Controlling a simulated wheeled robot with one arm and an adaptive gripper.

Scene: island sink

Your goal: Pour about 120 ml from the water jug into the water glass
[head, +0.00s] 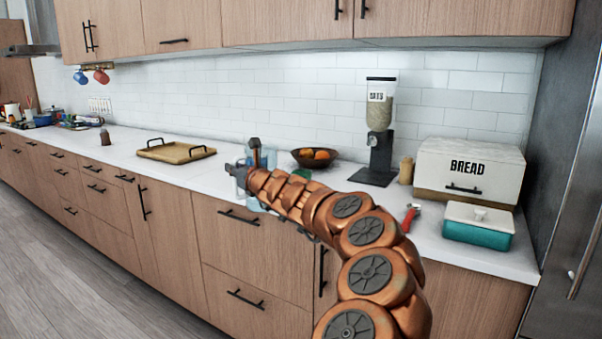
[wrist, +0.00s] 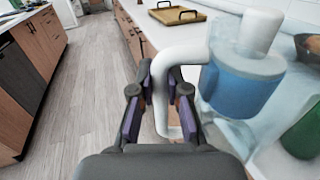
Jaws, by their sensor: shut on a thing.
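The water jug (wrist: 240,85) is translucent, with blue water inside and a pale handle (wrist: 178,56). My gripper (wrist: 160,108) is shut on the handle, with a finger on either side of it. In the head view my gripper (head: 242,172) is at the counter's front edge, and the jug (head: 268,160) shows partly behind it, mostly hidden by my arm. The jug looks roughly upright; I cannot tell whether it touches the counter. I cannot make out the water glass clearly in either view; clear shapes below the jug are hard to separate.
A wooden tray (head: 176,151) lies left on the white counter, with clear counter around it. A dark bowl of oranges (head: 315,158), a green item (wrist: 303,135) and a grain dispenser (head: 380,130) stand near the jug. A bread box (head: 468,170) and teal dish (head: 477,230) are right.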

